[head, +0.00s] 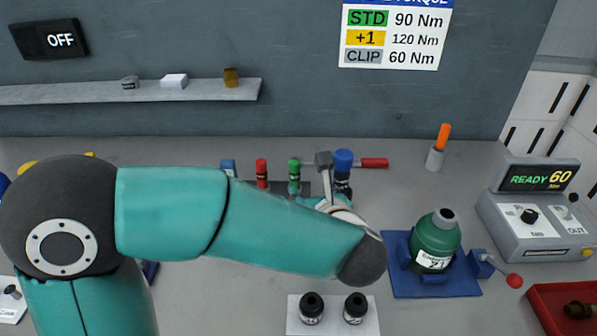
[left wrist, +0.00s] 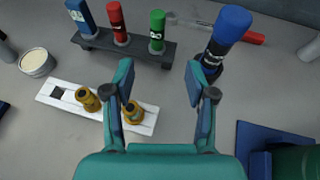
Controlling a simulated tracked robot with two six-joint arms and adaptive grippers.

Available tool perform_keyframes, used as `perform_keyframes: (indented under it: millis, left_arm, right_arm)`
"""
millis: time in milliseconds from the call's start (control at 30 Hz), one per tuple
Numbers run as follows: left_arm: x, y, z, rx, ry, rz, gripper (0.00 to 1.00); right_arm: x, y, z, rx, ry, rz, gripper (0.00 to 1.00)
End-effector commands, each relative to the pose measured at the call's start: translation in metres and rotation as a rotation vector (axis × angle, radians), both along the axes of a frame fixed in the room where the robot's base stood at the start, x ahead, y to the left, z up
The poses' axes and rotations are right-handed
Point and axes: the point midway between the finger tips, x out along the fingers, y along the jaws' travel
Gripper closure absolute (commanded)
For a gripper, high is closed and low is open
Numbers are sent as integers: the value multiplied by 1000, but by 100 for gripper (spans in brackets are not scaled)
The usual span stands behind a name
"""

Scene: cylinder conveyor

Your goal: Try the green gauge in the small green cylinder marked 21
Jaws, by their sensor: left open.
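The green gauge (head: 294,172) stands upright in a dark rack (left wrist: 95,40) at the back of the bench, beside a red gauge (head: 262,170). It also shows in the left wrist view (left wrist: 157,30), beyond my fingers. My left gripper (left wrist: 159,78) is open and empty, its fingers short of the rack. In the head view my own forearm hides much of that gripper. The small green cylinder (head: 437,238), marked 21, stands upright in a blue cradle (head: 428,286) to the right; its edge shows in the left wrist view (left wrist: 298,160). My right gripper is out of view.
A large blue-topped tool (left wrist: 228,32) stands right of the green gauge, close to my right-hand finger. A red-handled tool (head: 374,163) lies behind. A white plate with brass fittings (left wrist: 60,98) lies below the rack. A console (head: 540,215) and red bin (head: 548,300) stand right.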

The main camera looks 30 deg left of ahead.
Motion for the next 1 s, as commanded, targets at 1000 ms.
perform_keyframes:
  millis: [1000]
  left_arm:
    - [91, 106, -54, 0, 6, 31, 44]
  right_arm:
    - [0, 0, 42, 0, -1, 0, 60]
